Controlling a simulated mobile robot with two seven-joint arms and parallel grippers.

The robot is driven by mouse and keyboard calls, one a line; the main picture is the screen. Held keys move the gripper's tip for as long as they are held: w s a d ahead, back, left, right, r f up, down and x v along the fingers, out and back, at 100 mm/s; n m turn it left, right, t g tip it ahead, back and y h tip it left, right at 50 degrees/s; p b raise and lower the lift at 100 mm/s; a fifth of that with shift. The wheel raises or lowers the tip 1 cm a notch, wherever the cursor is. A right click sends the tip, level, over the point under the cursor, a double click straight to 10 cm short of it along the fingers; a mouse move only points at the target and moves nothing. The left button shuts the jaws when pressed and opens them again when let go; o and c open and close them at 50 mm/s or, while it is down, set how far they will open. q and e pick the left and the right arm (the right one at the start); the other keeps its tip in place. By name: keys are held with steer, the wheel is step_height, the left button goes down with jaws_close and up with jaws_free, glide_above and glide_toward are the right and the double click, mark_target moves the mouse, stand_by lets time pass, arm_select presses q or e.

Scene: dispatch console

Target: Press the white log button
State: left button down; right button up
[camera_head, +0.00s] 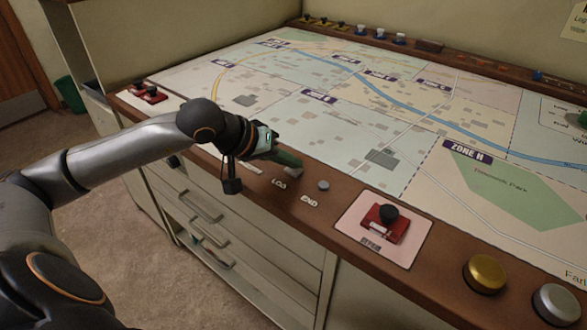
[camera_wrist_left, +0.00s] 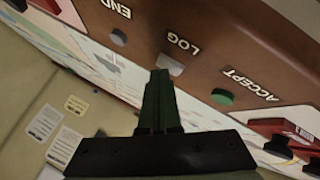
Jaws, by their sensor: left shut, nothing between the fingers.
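The white log button (camera_wrist_left: 170,64) shows in the left wrist view beside the "LOG" label on the brown console rail. The tips of my left gripper (camera_wrist_left: 161,73) are at its edge and overlap it in the picture; I cannot tell whether they touch it. In the head view my left gripper (camera_head: 296,169) is shut and empty, pointing down to the rail just behind the "LOG" label (camera_head: 279,184). It hides the log button there. My right gripper is not in view.
The grey END button (camera_head: 323,185) sits right of the gripper. The green ACCEPT button (camera_wrist_left: 222,97) shows in the wrist view. A red switch box (camera_head: 386,222), a gold knob (camera_head: 485,273) and a silver knob (camera_head: 557,303) stand farther right. The map surface (camera_head: 330,130) behind is flat.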

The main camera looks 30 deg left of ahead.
mark_target(289, 172)
arm_select(q)
steer(key=shift+f, duration=0.1)
stand_by(0.3)
steer(key=shift+r+p, duration=0.35)
steer(key=shift+r, duration=0.45)
steer(key=shift+r+p, duration=1.6)
steer(key=shift+r, duration=0.9)
